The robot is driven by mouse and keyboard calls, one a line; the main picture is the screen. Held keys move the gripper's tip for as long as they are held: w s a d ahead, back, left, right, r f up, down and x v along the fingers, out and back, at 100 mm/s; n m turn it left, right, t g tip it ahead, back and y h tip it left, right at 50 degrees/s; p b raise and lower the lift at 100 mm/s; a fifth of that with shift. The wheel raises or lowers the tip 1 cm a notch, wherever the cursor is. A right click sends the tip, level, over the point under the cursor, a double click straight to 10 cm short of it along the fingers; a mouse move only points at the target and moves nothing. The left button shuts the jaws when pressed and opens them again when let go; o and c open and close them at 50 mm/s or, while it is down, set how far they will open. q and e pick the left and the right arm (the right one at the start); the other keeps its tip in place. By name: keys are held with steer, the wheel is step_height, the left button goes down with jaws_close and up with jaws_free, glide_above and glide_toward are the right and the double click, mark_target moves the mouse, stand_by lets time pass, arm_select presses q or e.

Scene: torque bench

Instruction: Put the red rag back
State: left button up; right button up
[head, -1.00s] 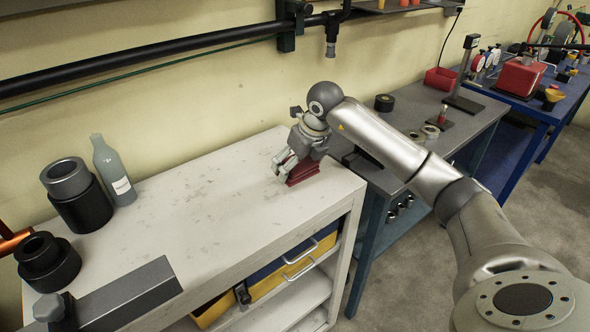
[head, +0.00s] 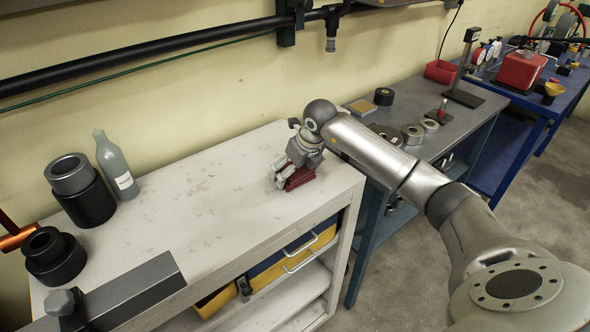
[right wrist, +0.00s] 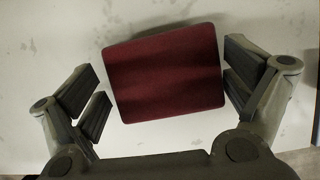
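The red rag (head: 300,178) is a dark red folded block near the right end of the white bench top (head: 215,215). In the right wrist view the rag (right wrist: 165,72) lies slightly turned between the two fingers, over the pale bench surface. My right gripper (head: 285,178) is low over the bench top, above and around the rag. In the wrist view its fingers (right wrist: 163,92) are spread, one on each side of the rag, with a narrow gap at the left; contact at the right is unclear. My left gripper is not in view.
A grey bottle (head: 116,166), dark cylindrical sockets (head: 85,199) and a grey bar (head: 135,290) occupy the bench's left part. A grey table (head: 455,135) with round parts and a red bin (head: 440,72) adjoins at right. The bench middle is clear.

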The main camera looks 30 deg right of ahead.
stand_by(0.3)
steer(key=shift+r, duration=0.25)
steer(key=b+v, duration=0.2)
steer(key=v, duration=0.9)
steer(key=shift+s+r, duration=0.15)
steer(key=shift+r, duration=0.25)
steer(key=shift+f, duration=0.1)
